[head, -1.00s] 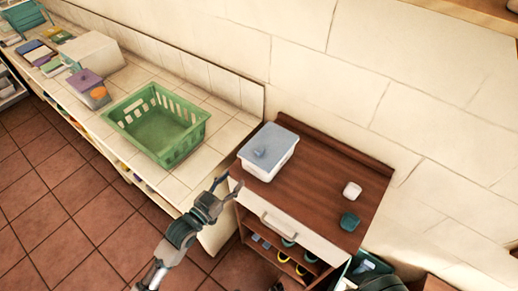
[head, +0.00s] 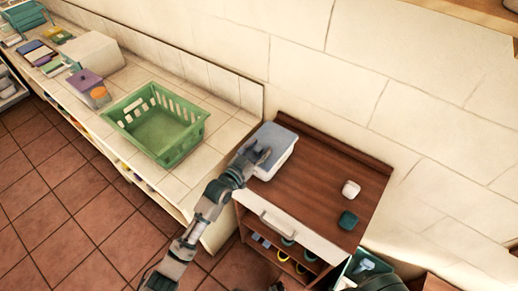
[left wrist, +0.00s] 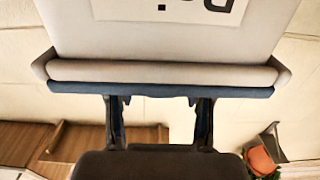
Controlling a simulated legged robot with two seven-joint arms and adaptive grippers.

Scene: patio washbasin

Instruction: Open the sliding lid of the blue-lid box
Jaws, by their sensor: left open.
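The blue-lid box has a white body (head: 283,163) and a flat grey-blue lid (head: 279,136). It stands on the left part of the brown cabinet top, and its lid looks closed. My left gripper (head: 259,154) is open at the lid's near left part, over the spot of the small blue knob. The gripper hides the knob, and I cannot tell whether the fingers are around it. In the left wrist view, the open fingers (left wrist: 160,104) reach the blue lid edge (left wrist: 160,90), below a pale box side (left wrist: 160,45) with a printed label.
The brown cabinet top (head: 315,185) is clear in the middle. A white cup-like item (head: 351,188) and a teal one (head: 348,220) stand at its right. A green basket (head: 155,125) sits on the tiled counter at left. The wall is close behind the box.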

